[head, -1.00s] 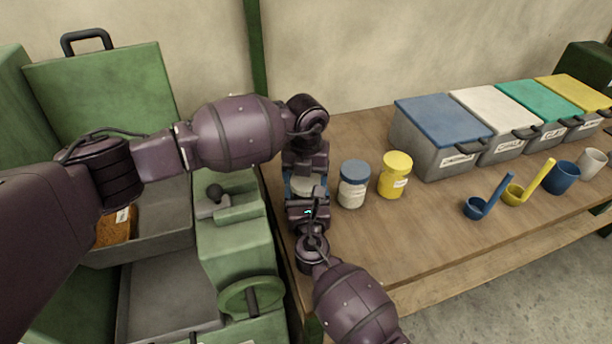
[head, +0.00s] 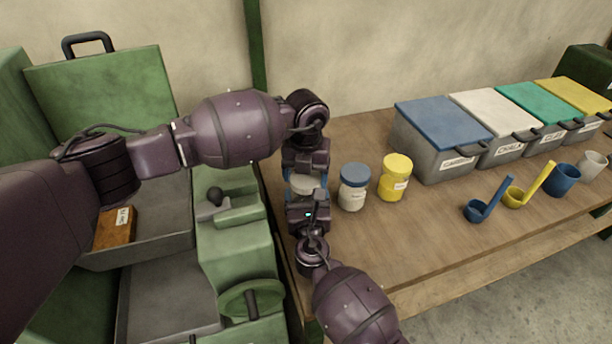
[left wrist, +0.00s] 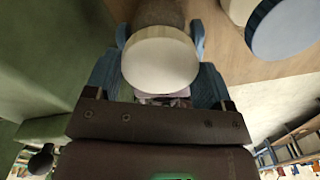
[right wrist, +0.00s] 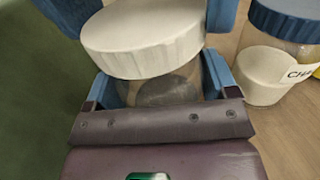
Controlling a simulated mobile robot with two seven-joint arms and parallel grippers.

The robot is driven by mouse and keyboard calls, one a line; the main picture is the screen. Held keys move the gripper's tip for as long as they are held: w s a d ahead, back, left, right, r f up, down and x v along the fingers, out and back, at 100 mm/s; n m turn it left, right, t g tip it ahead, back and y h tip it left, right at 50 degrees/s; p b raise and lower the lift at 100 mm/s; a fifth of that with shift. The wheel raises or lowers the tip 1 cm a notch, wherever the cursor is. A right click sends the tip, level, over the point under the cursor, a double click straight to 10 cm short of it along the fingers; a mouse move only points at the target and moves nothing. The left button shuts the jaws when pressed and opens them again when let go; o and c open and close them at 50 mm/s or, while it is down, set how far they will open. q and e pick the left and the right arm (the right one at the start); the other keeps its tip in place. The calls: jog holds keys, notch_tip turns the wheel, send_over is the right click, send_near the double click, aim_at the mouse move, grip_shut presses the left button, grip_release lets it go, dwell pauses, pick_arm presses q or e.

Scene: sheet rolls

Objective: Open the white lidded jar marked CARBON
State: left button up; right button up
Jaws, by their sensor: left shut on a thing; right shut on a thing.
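The jar's round white lid (head: 304,184) shows between my grippers at the left end of the table. My left gripper (left wrist: 160,75) comes from behind, its blue fingers shut on either side of the lid. My right gripper (right wrist: 160,88) comes from the front, shut on the clear jar body (right wrist: 165,88), which has dark contents. In the right wrist view the lid (right wrist: 140,45) is directly over the body; I cannot tell whether it is loosened. The jar's marking is hidden.
A blue-lidded jar (head: 354,190) and a yellow jar (head: 395,178) stand close on the right. Lidded bins (head: 440,140), a blue scoop (head: 478,208), a yellow scoop (head: 516,194) and cups (head: 564,178) are farther right. A green machine (head: 235,255) borders the left. The front middle table is clear.

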aim_at(306, 178)
pick_arm(q)
jog(key=shift+r, duration=0.4)
jog(key=shift+r, duration=1.9)
pick_arm(e)
jog(key=o, duration=1.6)
jog(key=shift+o, duration=0.2)
jog(key=shift+s, duration=0.15)
